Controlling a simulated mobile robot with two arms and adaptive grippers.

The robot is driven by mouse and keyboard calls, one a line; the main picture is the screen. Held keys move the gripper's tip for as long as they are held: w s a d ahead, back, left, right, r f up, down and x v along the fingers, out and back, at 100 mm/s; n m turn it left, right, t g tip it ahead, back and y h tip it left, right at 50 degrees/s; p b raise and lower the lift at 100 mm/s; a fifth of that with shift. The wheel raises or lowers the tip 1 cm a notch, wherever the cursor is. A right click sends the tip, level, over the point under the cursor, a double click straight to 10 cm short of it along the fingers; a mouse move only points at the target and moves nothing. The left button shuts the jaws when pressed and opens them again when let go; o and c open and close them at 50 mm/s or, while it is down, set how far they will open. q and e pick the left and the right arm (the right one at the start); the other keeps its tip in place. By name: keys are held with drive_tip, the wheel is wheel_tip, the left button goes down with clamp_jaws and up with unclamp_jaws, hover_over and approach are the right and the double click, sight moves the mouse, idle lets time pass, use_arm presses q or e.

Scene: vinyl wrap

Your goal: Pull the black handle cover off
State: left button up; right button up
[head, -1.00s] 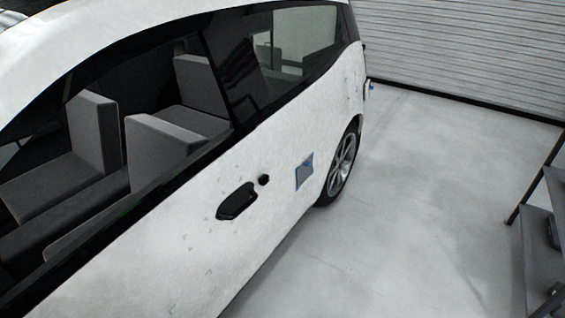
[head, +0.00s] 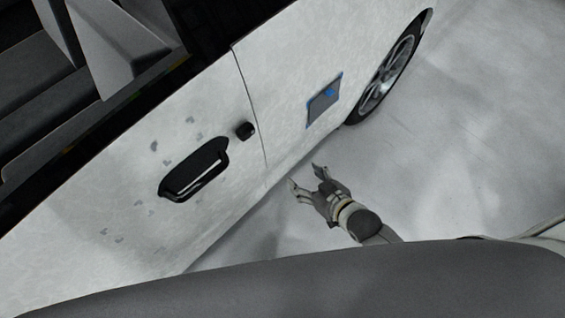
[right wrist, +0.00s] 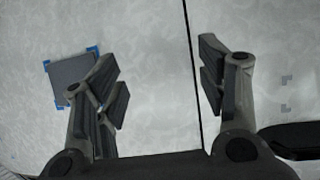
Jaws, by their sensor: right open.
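The small black handle cover (head: 245,130) sits on the white car door, just off the upper right end of the black door handle (head: 195,170). In the right wrist view, part of the handle (right wrist: 300,140) shows at the lower right edge. I cannot make out the cover there. My right gripper (head: 304,176) is open and empty, right of and below the cover in the head view, apart from it. In the right wrist view its spread fingers (right wrist: 160,78) face the car's side across the panel seam. My left gripper is not in view.
A grey square patch with blue corners (head: 324,101) is on the panel right of the seam; it also shows in the right wrist view (right wrist: 72,78). The rear wheel (head: 388,78) lies beyond. The floor (head: 480,130) right of the car is clear.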

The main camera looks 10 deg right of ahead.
drive_tip(key=a+r+n+t+y+b, duration=0.15)
drive_tip(key=a+r, duration=0.25)
drive_tip(key=r, duration=0.5)
drive_tip(key=y, duration=0.3)
approach(249, 134)
drive_tip(key=shift+t, duration=0.35)
drive_tip(key=x, duration=0.9)
drive_tip(key=shift+f, duration=0.15)
drive_tip(key=shift+w+a+f, duration=0.1)
drive_tip(key=shift+w+a, duration=0.2)
drive_tip(key=shift+w, duration=0.05)
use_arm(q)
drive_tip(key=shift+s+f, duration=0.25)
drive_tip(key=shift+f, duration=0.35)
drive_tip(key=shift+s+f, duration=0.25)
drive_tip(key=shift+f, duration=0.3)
use_arm(e)
drive_tip(key=c, duration=1.2)
use_arm(q)
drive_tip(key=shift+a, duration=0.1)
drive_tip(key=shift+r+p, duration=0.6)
drive_tip(key=shift+p, duration=0.1)
use_arm(e)
drive_tip(key=shift+s+d, duration=0.4)
drive_tip(key=shift+s, duration=0.2)
